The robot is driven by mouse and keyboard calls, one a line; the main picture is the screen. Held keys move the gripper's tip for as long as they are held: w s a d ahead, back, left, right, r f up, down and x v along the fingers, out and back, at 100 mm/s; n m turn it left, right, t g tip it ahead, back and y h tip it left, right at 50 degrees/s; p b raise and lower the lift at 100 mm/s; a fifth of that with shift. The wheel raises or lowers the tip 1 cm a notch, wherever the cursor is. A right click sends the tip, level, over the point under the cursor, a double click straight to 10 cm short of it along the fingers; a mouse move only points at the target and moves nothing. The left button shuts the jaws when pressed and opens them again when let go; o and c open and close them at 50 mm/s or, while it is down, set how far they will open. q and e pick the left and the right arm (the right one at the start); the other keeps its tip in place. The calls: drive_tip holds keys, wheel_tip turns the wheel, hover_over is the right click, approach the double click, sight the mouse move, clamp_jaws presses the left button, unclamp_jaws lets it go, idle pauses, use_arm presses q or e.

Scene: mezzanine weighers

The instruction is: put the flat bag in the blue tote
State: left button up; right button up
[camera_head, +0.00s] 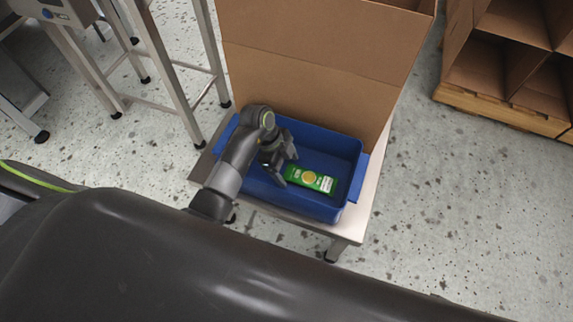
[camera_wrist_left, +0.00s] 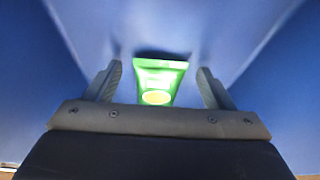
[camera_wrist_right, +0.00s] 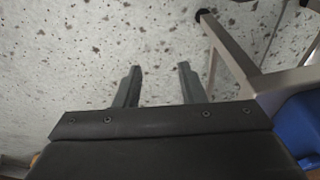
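The flat bag (camera_head: 311,179) is green with a yellow round mark and a white patch. It lies inside the blue tote (camera_head: 352,172), on its floor toward the right. My left gripper (camera_head: 287,167) is inside the tote just left of the bag, its fingers apart. In the left wrist view the bag (camera_wrist_left: 158,80) shows beyond and between the open fingertips (camera_wrist_left: 160,80), and it looks clear of both. My right gripper (camera_wrist_right: 158,80) is open and empty above the speckled floor. A corner of the tote (camera_wrist_right: 300,125) shows at the right of that view.
The tote stands on a low metal-legged table (camera_head: 362,215). A tall cardboard box (camera_head: 310,70) stands right behind the tote. A metal frame stand (camera_head: 160,70) is at the left. Cardboard bins on a pallet (camera_head: 500,105) are at the upper right. The floor right of the table is clear.

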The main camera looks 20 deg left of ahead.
use_arm(q)
drive_tip(key=shift+r, duration=0.1)
drive_tip(key=shift+a+r, duration=0.1)
drive_tip(key=shift+r, duration=0.2)
drive_tip(key=p+v, duration=0.3)
drive_tip(key=v, duration=0.8)
drive_tip(key=shift+p, duration=0.35)
use_arm(e)
drive_tip(key=shift+g+h, duration=0.4)
drive_tip(key=shift+g, duration=0.5)
drive_tip(key=shift+s+d+f, duration=0.2)
drive_tip(key=shift+s+f, duration=0.15)
drive_tip(key=shift+f, duration=0.45)
drive_tip(key=shift+s+d+f, duration=0.25)
drive_tip(key=shift+s+f, duration=0.05)
drive_tip(key=shift+f, duration=0.45)
drive_tip(key=shift+s+d+f, duration=0.2)
drive_tip(key=shift+s+f, duration=0.15)
drive_tip(key=shift+f, duration=0.45)
use_arm(q)
drive_tip(key=shift+a+r, duration=0.1)
